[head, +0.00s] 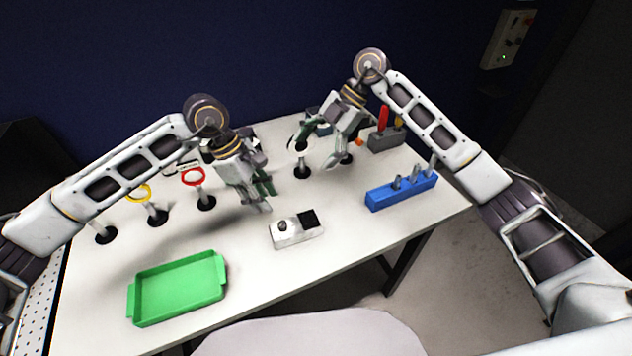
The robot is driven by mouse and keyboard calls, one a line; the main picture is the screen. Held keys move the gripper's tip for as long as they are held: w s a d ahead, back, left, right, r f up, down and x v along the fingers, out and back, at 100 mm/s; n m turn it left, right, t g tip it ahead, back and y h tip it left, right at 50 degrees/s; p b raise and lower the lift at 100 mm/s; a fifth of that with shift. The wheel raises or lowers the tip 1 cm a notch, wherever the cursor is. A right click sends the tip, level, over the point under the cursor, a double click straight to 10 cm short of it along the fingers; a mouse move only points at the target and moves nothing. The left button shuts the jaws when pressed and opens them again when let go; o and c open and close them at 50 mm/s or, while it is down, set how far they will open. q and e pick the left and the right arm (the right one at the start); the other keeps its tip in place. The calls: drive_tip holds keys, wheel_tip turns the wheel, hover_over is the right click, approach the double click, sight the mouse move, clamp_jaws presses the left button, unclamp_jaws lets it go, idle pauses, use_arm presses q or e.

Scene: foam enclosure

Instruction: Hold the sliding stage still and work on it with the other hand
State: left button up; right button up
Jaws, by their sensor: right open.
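A small pale block (285,236) with a dark knob and a black square on top lies near the front middle of the table; it looks like the sliding stage. My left gripper (263,199) points down just behind and to the left of it, apart from it in the picture. Whether its fingers are parted is unclear. My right gripper (319,150) is open, its fingers spread, over the back of the table beside a dark-based post (302,172). I cannot tell whether it touches the post.
A green tray (134,306) is at front left. Posts with a yellow ring (138,199) and a red ring (193,184) stand at left. A blue block (402,195) with upright pegs is at right. A grey holder (385,141) with red and yellow handles stands behind it.

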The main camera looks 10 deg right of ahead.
sight(316, 216)
drive_tip(key=s+a+f+m+t+h, duration=0.1)
drive_tip(key=s+f+m+h, duration=0.3)
drive_tip(key=s+h, duration=0.3)
drive_tip(key=shift+s+m+t, duration=0.4)
drive_tip(key=shift+m, duration=0.4)
drive_tip(key=shift+f, duration=0.1)
drive_tip(key=shift+f, duration=6.75)
drive_tip(key=shift+c, duration=0.5)
